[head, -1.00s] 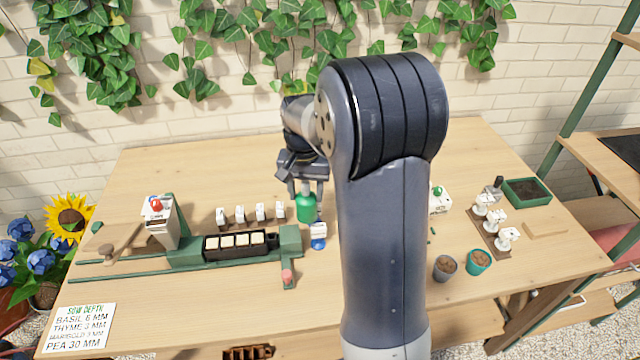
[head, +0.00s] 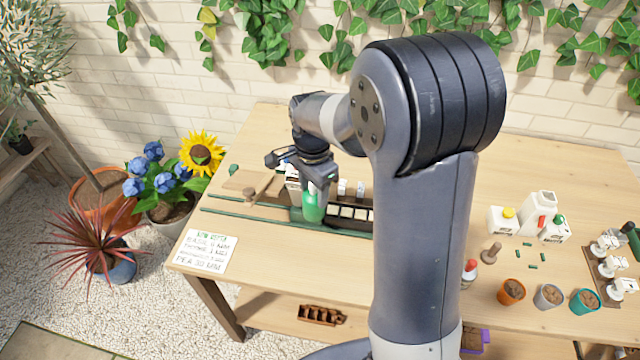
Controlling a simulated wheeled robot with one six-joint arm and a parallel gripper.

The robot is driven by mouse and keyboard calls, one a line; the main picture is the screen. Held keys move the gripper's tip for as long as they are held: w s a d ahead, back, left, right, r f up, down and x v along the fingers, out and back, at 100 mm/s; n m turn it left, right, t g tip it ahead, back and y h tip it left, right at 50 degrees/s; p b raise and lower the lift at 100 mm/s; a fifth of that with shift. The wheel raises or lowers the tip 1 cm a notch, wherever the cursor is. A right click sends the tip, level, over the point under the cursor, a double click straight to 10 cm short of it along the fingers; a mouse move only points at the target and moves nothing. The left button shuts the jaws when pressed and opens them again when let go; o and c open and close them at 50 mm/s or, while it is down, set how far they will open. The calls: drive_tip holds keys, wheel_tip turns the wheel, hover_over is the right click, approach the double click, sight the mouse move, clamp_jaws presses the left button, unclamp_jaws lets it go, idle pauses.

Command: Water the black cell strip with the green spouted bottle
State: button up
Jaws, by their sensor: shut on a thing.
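My gripper (head: 316,184) is shut on the green spouted bottle (head: 313,207) and holds it upright, as far as I can tell. The bottle is in front of the left end of the black cell strip (head: 369,227) in the picture. Whether it is above the strip or beside it I cannot tell, and its spout is not clear. The strip has several pale-topped cells and lies on the green rail fixture. My arm hides the strip's right end.
A sow depth card (head: 209,250) lies at the table's front left. A wooden tool (head: 262,192) lies left of the bottle. The front left tabletop is mostly clear.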

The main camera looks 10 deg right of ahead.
drive_tip(key=shift+w+d+f+g+y+p, duration=0.2)
drive_tip(key=shift+d+f+g+y+p, duration=0.1)
drive_tip(key=shift+g+y, duration=0.25)
drive_tip(key=shift+w+d+f+g+y+p, duration=0.15)
drive_tip(key=shift+f+g+y, duration=0.15)
drive_tip(key=shift+y, duration=0.35)
drive_tip(key=shift+w+d+f+g+y, duration=0.15)
drive_tip(key=shift+f+g+y, duration=0.1)
drive_tip(key=shift+g+y, duration=0.3)
drive_tip(key=shift+w+d+f+g+y, duration=0.1)
drive_tip(key=shift+f+g+y, duration=0.1)
drive_tip(key=shift+g+y, duration=0.3)
drive_tip(key=d, duration=0.1)
drive_tip(key=s+d+b, duration=0.1)
drive_tip(key=d, duration=0.1)
drive_tip(key=shift+s+d+b, duration=0.25)
drive_tip(key=shift+b, duration=0.1)
idle(1.4)
